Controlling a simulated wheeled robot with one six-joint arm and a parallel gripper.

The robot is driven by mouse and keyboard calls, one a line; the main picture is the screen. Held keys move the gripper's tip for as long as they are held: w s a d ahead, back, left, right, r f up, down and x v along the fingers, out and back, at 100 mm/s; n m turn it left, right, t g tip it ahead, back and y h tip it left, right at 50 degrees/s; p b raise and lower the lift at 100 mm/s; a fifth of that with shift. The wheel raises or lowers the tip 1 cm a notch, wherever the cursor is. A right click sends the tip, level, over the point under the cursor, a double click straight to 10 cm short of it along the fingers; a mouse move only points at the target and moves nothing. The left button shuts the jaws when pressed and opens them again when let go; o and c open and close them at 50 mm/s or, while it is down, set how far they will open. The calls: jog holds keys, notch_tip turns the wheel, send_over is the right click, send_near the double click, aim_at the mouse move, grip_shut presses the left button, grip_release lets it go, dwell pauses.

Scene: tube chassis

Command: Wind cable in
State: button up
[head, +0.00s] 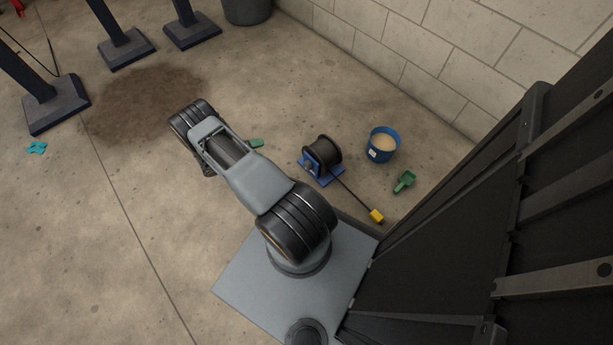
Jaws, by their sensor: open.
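A cable reel stands on the concrete floor right of my arm, with a dark drum (325,149) on a blue stand (326,176). A crank is not clearly visible on its near side. A dark cable (352,195) runs out from the reel across the floor, down and right in the picture. It ends at a yellow plug (377,216) close to my base. My arm reaches up and left over the floor, left of the reel and apart from it. My gripper does not show; the arm's links hide the space beneath them.
A blue bucket (374,154) with pale contents and a green scoop (404,182) stand right of the reel. A green item (257,143) lies between arm and reel. A block wall (430,60) bounds the back. Dark posts (125,50) stand upper left; teal gloves (37,148) lie far left.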

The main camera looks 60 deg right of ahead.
aim_at(306, 167)
jog(key=s+d+f+n+t+h+b, duration=0.1)
jog(key=s+f+n+h+b, duration=0.25)
jog(key=f, duration=0.75)
jog(key=s+f+n+t+b, duration=0.1)
jog(key=s+f+n+b, duration=0.2)
jog(key=s+f+n, duration=0.5)
jog(key=shift+m, duration=0.45)
jog(key=d+f, duration=0.1)
jog(key=d, duration=0.3)
jog(key=s+d+b, duration=0.1)
jog(key=d, duration=0.4)
jog(key=d+f, duration=0.1)
jog(key=d, duration=0.3)
jog(key=shift+s+d+f+b, duration=0.15)
jog(key=shift+s+f+b, duration=0.15)
jog(key=shift+f, duration=0.05)
jog(key=c, duration=0.9)
